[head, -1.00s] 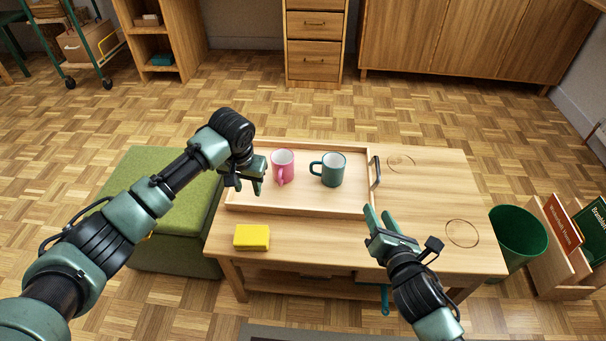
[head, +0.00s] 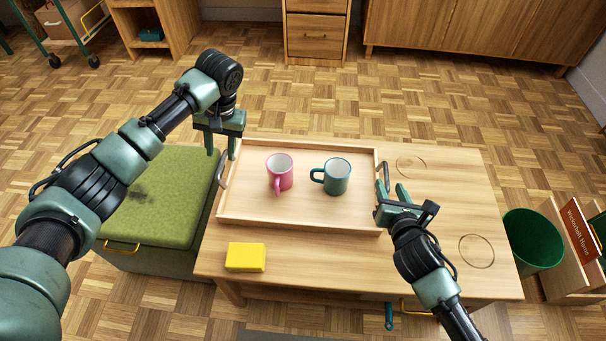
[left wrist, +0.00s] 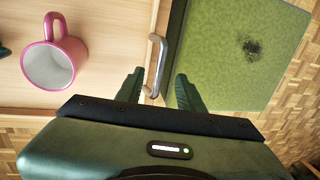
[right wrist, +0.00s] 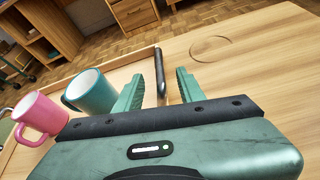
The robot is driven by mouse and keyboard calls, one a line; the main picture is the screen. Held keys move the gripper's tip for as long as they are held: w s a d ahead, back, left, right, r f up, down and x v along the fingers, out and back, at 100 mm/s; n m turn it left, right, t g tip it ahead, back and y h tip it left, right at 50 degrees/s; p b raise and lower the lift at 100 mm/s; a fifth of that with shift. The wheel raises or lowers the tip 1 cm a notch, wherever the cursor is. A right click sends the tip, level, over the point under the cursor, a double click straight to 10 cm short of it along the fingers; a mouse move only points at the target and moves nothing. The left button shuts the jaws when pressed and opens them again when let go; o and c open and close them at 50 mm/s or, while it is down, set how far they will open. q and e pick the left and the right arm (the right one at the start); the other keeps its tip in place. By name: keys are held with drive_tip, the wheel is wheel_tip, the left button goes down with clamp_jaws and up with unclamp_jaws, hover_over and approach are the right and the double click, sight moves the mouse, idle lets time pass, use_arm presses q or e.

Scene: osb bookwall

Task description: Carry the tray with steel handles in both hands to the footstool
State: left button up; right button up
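The wooden tray (head: 300,214) lies on the low table, with a pink mug (head: 280,173) and a teal mug (head: 336,177) standing in it. Its left steel handle (left wrist: 155,66) shows between the spread fingers of my left gripper (left wrist: 160,92); the fingers do not touch it. My left gripper (head: 225,145) is open at the tray's left end.
A yellow sponge (head: 246,257) lies on the table's front left, in front of the tray. A green bin (head: 532,241) and a wooden box (head: 570,275) stand right of the table. The footstool top is clear. Parquet floor is open behind the table.

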sight(221, 165)
use_arm(q)
drive_tip(key=shift+s+r, duration=0.1)
drive_tip(key=shift+s, duration=0.05)
use_arm(e)
drive_tip(key=shift+s+r, duration=0.1)
drive_tip(key=shift+s, duration=0.05)
